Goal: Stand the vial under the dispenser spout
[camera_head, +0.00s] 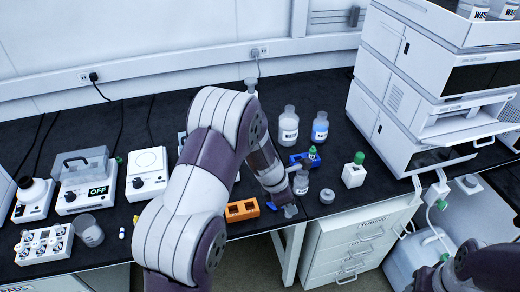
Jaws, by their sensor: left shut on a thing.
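My left gripper (290,190) is at the front edge of the black bench, right of the orange rack. It is shut on what looks like a small pale vial (301,183) with a dark label. The fingers are small here and partly hidden by the wrist. I cannot clearly make out the dispenser spout; a pale top (251,85) shows behind my left arm, with its lower part hidden. My right gripper is out of view; only part of that arm shows at lower right.
Two labelled bottles (288,126) and a blue holder (303,158) stand behind the gripper. A grey round cap (327,196) and green-capped bottle (354,170) are to its right. The orange rack (242,210) is left. A tall instrument stack (430,90) stands at right.

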